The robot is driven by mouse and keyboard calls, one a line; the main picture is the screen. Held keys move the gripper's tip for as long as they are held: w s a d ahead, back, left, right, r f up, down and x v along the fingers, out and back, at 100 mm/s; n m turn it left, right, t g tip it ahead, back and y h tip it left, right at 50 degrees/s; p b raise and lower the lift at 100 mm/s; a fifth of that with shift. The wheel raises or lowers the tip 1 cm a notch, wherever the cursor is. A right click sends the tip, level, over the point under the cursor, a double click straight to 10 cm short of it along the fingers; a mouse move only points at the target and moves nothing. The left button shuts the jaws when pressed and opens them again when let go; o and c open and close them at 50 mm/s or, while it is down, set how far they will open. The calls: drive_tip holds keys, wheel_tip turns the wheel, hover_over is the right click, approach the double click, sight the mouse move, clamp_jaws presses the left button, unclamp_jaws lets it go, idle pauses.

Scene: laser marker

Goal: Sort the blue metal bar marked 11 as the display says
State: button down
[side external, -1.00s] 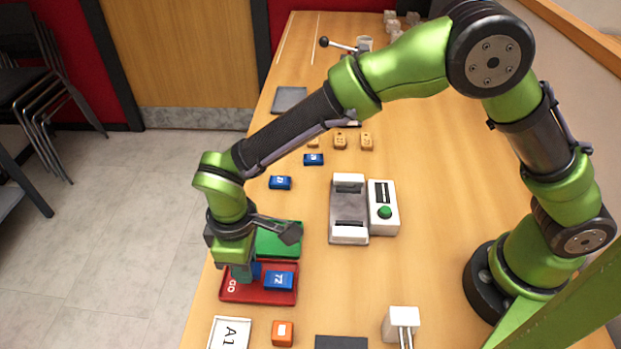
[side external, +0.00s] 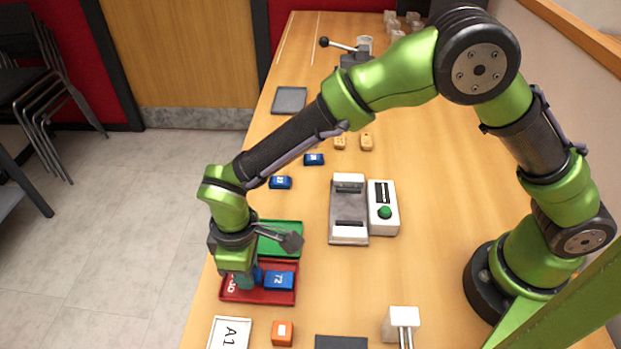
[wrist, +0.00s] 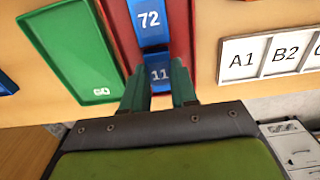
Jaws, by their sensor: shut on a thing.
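The blue bar marked 11 (wrist: 160,74) is between the green fingers of my gripper (wrist: 158,88) in the wrist view. My gripper is shut on it, low at the red tray (side external: 262,297). In the side view my gripper (side external: 244,280) hides most of the bar. A second blue bar, marked 72 (side external: 279,281), lies in the red tray close beside it. The green tray (side external: 285,248), marked GO in the wrist view (wrist: 98,93), adjoins the red one. The small box's display (side external: 382,192) is too small to read.
A grey fixture (side external: 349,226) stands right of the trays, beside the box with a green button (side external: 385,212). Two blue bars (side external: 280,182) (side external: 314,159) lie behind the trays.

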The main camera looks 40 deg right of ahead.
drive_tip(key=shift+f, duration=0.4)
idle(0.8)
drive_tip(key=c, duration=0.8)
unclamp_jaws()
drive_tip(key=shift+r, duration=0.1)
wheel_tip(320, 180, up, 17)
